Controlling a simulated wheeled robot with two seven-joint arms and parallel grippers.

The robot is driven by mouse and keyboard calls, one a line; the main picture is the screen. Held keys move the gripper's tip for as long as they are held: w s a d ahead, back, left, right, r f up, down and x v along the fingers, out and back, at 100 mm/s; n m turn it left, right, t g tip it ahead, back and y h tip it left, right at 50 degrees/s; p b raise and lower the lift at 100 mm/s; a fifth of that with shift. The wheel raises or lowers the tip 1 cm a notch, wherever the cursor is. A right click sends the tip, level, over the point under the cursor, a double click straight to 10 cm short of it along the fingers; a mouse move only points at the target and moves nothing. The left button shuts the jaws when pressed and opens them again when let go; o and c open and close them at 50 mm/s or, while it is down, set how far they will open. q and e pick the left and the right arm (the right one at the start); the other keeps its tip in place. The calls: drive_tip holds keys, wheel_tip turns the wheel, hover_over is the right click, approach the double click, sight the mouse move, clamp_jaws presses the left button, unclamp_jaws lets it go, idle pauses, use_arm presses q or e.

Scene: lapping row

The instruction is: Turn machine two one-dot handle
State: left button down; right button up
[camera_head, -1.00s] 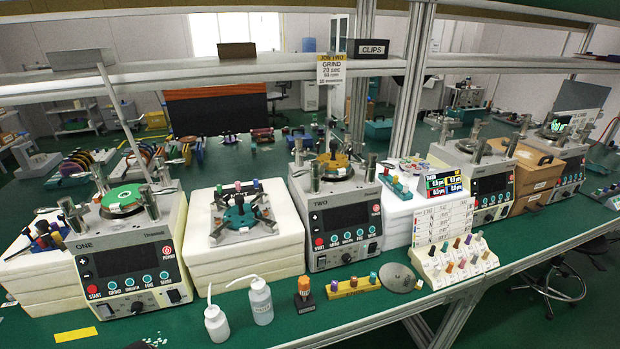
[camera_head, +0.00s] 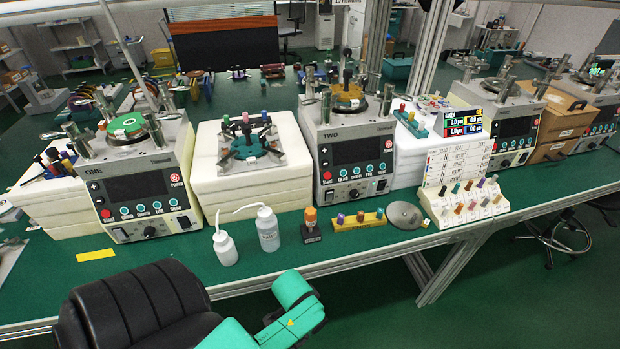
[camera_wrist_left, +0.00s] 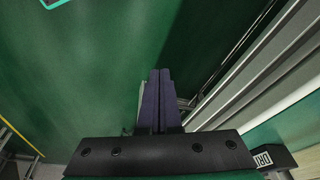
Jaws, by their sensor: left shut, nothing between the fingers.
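Machine two (camera_head: 318,150) is a white-grey box with a dark screen and a row of buttons, standing on the green bench. On its top are a gold-brown round plate (camera_head: 348,103) and upright metal posts with knobs, including a post at the left (camera_head: 326,106) and one at the right (camera_head: 387,100). The dots on its handles are too small to make out. My left gripper (camera_wrist_left: 159,75) shows in the left wrist view, its two dark fingers shut together and empty, away from machine two. My right gripper is in neither view.
Machine one (camera_head: 140,195) stands at the left. A white foam stack (camera_head: 235,192) with a jig lies between the machines. Two white bottles (camera_head: 267,230), a small orange-topped block (camera_head: 311,225), a yellow rack (camera_head: 345,224) and a grey disc (camera_head: 404,214) line the bench's front.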

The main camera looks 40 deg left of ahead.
use_arm(q)
drive_tip(key=w+r+v, duration=0.1)
drive_tip(key=w+v, duration=0.1)
drive_tip(key=v, duration=0.7)
drive_tip(key=m+t+y, duration=0.8)
drive_tip(key=m+t, duration=0.5)
drive_tip(key=t, duration=0.2)
approach(314, 103)
drive_tip(key=s+d+f, duration=0.1)
drive_tip(key=s+d, duration=0.4)
drive_tip(key=p+x, duration=0.1)
drive_tip(key=x, duration=0.3)
drive_tip(key=a+p+x, duration=0.1)
drive_tip(key=x, duration=0.3)
drive_tip(key=s+a+p+x, duration=0.1)
drive_tip(key=x, duration=0.3)
drive_tip(key=shift+w+a+r+p, duration=0.1)
drive_tip(key=shift+w+a+p, duration=0.15)
drive_tip(key=shift+a+p, duration=0.05)
drive_tip(key=shift+d, duration=0.1)
